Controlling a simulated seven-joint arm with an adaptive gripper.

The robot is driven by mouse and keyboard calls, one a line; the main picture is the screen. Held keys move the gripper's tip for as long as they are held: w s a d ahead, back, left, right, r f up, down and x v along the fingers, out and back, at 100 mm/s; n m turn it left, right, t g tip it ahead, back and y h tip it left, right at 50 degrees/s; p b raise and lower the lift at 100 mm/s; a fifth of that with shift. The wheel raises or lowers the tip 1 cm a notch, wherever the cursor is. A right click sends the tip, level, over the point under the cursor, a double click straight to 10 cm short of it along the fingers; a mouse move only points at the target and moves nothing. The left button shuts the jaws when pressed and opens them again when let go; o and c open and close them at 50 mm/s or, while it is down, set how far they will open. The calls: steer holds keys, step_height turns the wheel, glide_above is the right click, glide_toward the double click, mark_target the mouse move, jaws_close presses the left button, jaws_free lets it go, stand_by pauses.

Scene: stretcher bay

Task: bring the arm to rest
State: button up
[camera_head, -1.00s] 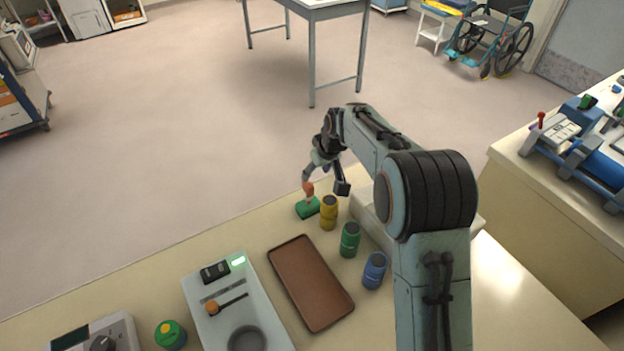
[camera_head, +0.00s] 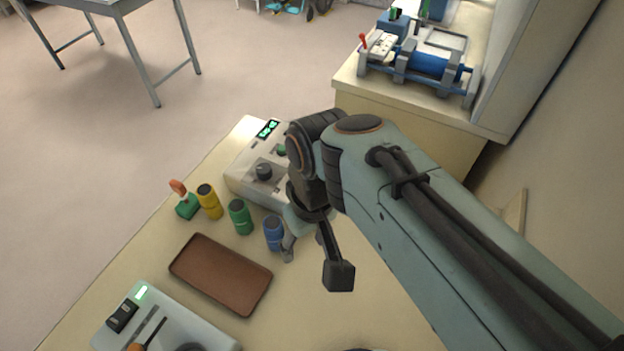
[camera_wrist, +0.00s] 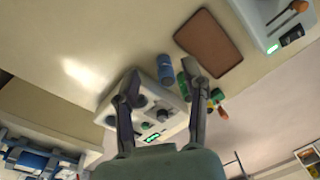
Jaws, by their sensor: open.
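My arm (camera_head: 400,215) reaches in from the lower right in the head view, bent over the table. My gripper (camera_head: 304,246) points down near the right side of the blue cylinder (camera_head: 273,233). In the wrist view my gripper (camera_wrist: 163,73) has its two fingers spread wide with nothing held between them. Beyond the fingers in that view are the blue cylinder (camera_wrist: 165,70) and a pale control box (camera_wrist: 147,98). I cannot tell the exact height of the fingertips above the table.
The control box (camera_head: 252,174) stands close behind my gripper. Green (camera_head: 240,217) and yellow (camera_head: 209,202) cylinders and a green block with an orange handle (camera_head: 186,205) stand in a row. A brown tray (camera_head: 220,275) lies in front. A counter with blue equipment (camera_head: 428,65) is behind.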

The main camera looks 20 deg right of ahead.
steer(key=s+d+f+m, duration=0.1)
steer(key=s+f, duration=0.1)
steer(key=s, duration=0.5)
steer(key=shift+s+d+g, duration=0.25)
steer(key=shift+d+g, duration=0.05)
steer(key=shift+g, duration=0.1)
stand_by(0.6)
